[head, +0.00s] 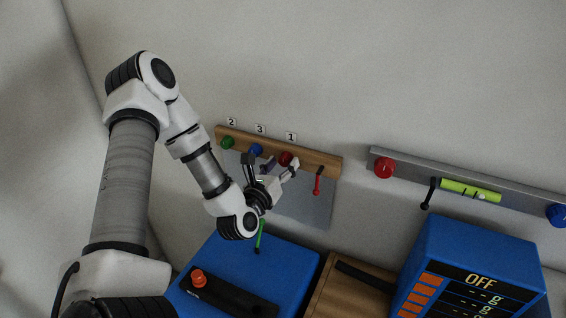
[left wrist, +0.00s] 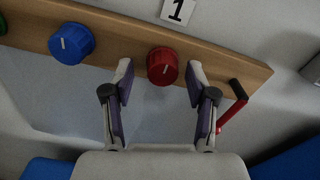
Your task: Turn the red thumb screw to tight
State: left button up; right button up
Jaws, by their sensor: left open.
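A red round knob (head: 285,159) with a white mark sits on the wooden board under the label 1. In the left wrist view this red knob (left wrist: 162,66) lies between the fingertips of my left gripper (left wrist: 160,78), with a gap on both sides. My left gripper (head: 271,164) is open and empty, in front of the board. A second red knob (head: 383,167) is on the left end of the grey rail, well right of my gripper. I cannot tell from the pictures which red knob is the thumb screw. My right gripper is out of view.
The wooden board (head: 325,161) also bears a blue knob (left wrist: 71,44), a green knob (head: 228,142) and a red lever (head: 317,182) close to my right finger. Below stand a blue box (head: 232,262) and a blue display unit reading OFF (head: 480,243).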

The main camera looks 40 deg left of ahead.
pick_arm(q)
jog(key=shift+w+f, duration=0.1)
jog(key=shift+w, duration=0.4)
jog(key=shift+s+d+r, duration=0.1)
jog(key=shift+s+r, duration=0.15)
jog(key=shift+s, duration=0.1)
jog(key=shift+s+r, duration=0.1)
jog(key=shift+s, duration=0.1)
jog(key=shift+c, duration=1)
grip_shut()
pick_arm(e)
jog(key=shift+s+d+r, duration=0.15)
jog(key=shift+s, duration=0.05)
